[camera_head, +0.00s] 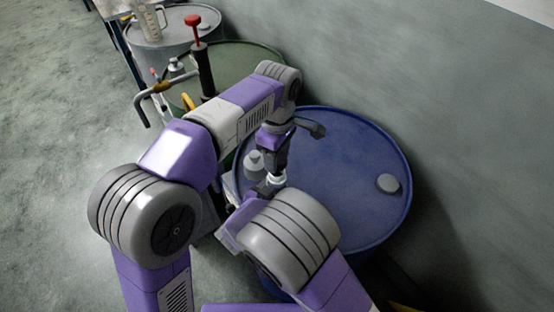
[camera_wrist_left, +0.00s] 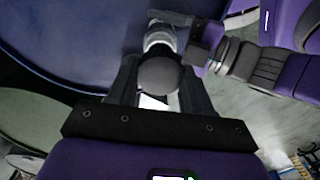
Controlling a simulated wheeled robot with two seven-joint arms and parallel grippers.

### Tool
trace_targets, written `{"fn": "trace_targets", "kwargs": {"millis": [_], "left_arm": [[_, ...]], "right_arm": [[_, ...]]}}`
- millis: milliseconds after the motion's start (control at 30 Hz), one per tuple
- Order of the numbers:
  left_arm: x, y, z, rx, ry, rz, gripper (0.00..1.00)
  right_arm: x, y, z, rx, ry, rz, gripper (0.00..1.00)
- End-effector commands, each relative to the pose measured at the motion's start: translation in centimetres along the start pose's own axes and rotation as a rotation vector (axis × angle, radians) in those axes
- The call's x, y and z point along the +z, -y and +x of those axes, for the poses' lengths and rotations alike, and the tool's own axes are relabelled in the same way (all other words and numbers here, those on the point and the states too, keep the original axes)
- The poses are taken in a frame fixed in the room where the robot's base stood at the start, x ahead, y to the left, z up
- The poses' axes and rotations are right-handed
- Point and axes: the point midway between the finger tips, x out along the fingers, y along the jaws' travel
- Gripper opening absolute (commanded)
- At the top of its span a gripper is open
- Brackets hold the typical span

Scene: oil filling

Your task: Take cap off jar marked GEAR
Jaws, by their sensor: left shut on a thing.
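My left gripper (camera_head: 272,160) points down over the blue drum's near left part. In the left wrist view, its dark fingers (camera_wrist_left: 160,90) are shut on a round dark grey cap (camera_wrist_left: 158,76). A pale jar (camera_wrist_left: 160,38) shows just beyond the cap, and a little of it shows white under the left gripper in the head view (camera_head: 276,180). My right gripper (camera_wrist_left: 192,36) is beside this jar, its fingers close to the body; I cannot tell whether they grip it. No GEAR marking can be read.
The blue drum (camera_head: 345,190) has a grey bung (camera_head: 387,183) at its right. Another pale jar (camera_head: 253,164) stands left of my left gripper. Behind are a green drum (camera_head: 240,60) with a red-handled pump (camera_head: 203,65) and a grey drum (camera_head: 165,40) with a clear jug (camera_head: 150,20). The wall is at right.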

Motion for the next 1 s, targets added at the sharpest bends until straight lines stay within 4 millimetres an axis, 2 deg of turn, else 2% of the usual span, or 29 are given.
{"fn": "trace_targets", "kwargs": {"millis": [133, 367, 400, 567, 867, 1000], "left_arm": [[0.0, 0.0, -1.4, 0.000, 0.000, 0.001, 0.14], [0.0, 0.0, -1.5, -0.001, 0.000, 0.001, 0.14], [0.0, 0.0, -1.5, -0.001, 0.000, 0.001, 0.14], [0.0, 0.0, -1.5, -0.001, 0.000, 0.000, 0.14], [0.0, 0.0, -1.5, -0.001, 0.000, 0.000, 0.14], [0.0, 0.0, -1.9, -0.001, 0.000, 0.000, 0.14]], "right_arm": [[0.0, 0.0, 0.0, 0.000, 0.000, 0.000, 0.00], [0.0, 0.0, 0.0, 0.000, 0.000, 0.000, 0.00], [0.0, 0.0, 0.0, 0.000, 0.000, 0.000, 0.68], [0.0, 0.0, 0.0, 0.000, 0.000, 0.000, 0.93], [0.0, 0.0, -0.1, -0.001, 0.000, 0.000, 0.93], [-0.1, 0.1, -1.4, -0.003, -0.001, 0.000, 0.93]]}}
